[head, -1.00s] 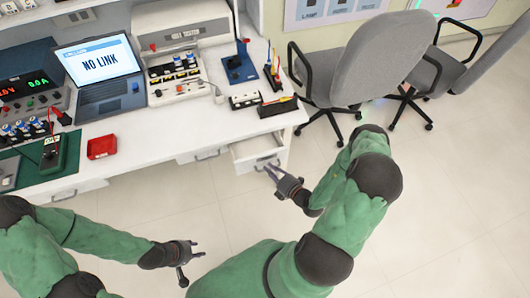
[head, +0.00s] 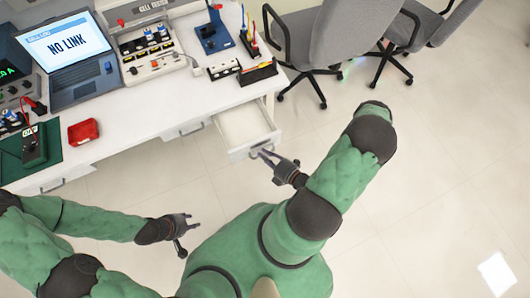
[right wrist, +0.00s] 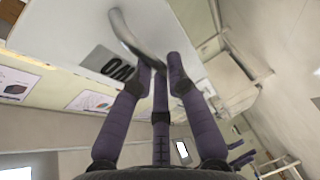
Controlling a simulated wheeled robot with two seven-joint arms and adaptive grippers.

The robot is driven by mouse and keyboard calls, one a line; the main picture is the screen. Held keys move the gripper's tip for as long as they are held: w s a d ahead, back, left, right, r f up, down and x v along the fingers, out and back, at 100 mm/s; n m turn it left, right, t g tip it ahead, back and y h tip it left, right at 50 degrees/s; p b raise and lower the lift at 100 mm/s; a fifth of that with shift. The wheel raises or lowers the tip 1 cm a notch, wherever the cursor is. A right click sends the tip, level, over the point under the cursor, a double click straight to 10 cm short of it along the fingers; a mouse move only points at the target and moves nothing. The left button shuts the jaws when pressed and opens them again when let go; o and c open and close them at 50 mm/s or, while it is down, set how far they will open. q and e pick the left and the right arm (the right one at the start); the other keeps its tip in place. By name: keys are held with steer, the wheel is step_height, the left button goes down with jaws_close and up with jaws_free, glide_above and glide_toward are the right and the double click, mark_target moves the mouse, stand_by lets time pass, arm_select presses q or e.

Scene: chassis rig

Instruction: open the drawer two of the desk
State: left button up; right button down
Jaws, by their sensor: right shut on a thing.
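The white desk (head: 165,112) has a pulled-out drawer (head: 222,147) at its right end, and the inside looks empty. My right gripper (head: 262,155) is at the front of this drawer, shut on its handle. In the right wrist view, the grey curved handle (right wrist: 132,38) runs down between the dark fingers of my right gripper (right wrist: 158,68), and a label (right wrist: 108,66) shows on the drawer front. My left gripper (head: 192,221) is open and empty over the floor, in front of the desk and apart from it.
Closed drawers with handles (head: 190,130) are to the left. A laptop (head: 70,60), a red tray (head: 83,131) and a cell tester (head: 150,55) stand on the desk. Office chairs (head: 345,35) stand behind right. The floor (head: 420,190) at right is clear.

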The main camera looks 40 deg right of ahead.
steer(key=c, duration=1.5)
jaws_free()
steer(key=shift+v, duration=6)
steer(key=shift+w, duration=0.1)
